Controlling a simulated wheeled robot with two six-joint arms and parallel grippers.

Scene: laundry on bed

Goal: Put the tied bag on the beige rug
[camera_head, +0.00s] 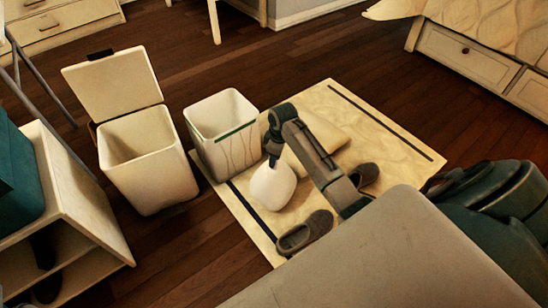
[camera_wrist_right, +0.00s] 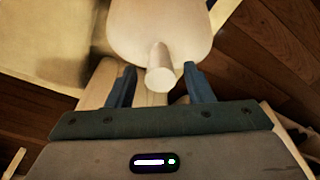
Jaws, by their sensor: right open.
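The tied bag (camera_head: 273,187) is white and rounded with a short neck. In the head view it appears upright over the left part of the beige rug (camera_head: 385,112); I cannot tell for certain whether its base touches. My right gripper (camera_head: 273,158) points down at the bag's top. In the right wrist view the bag (camera_wrist_right: 160,28) has its neck between the two blue fingers of the right gripper (camera_wrist_right: 160,92). The fingers are open, with a gap on both sides of the neck. My left gripper is not in view.
A cushion (camera_head: 322,136) and two dark slippers (camera_head: 305,233) (camera_head: 365,175) lie on the rug. A white bin (camera_head: 222,130) stands at the rug's left edge, beside an open-lidded bin (camera_head: 147,160). A shelf unit (camera_head: 85,200) is far left. Drawers (camera_head: 470,58) stand back right.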

